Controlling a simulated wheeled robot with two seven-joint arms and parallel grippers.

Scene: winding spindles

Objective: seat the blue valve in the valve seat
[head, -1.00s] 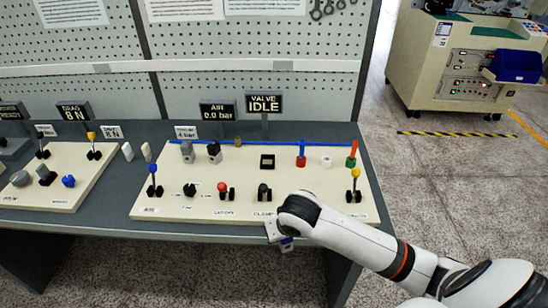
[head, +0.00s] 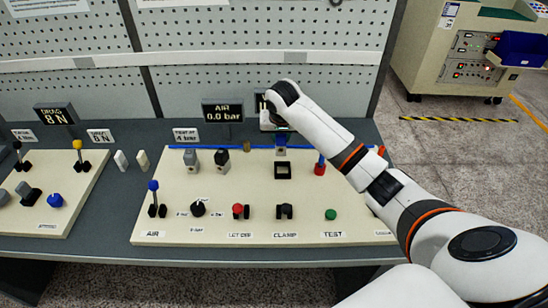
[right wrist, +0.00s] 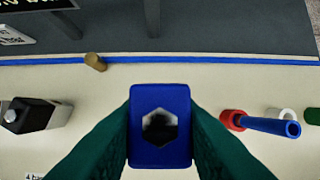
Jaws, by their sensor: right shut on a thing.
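The blue valve (right wrist: 160,93), a blue block with a hexagonal hole, sits between the green fingers of my right gripper (right wrist: 160,125). My right gripper is shut on it. In the head view the valve (head: 281,143) shows below my right gripper (head: 281,133), just behind the black square socket, which looks like the valve seat (head: 283,171). It appears held above the panel, though its height is hard to tell. The seat is not visible in the right wrist view. My left gripper is not in view.
A red collar (head: 320,169) with a blue tube (right wrist: 270,124) stands right of the valve. Grey (head: 191,159) and black (head: 222,160) blocks stand left. Knobs and a green TEST button (head: 330,214) line the front. The pegboard (head: 260,95) rises behind.

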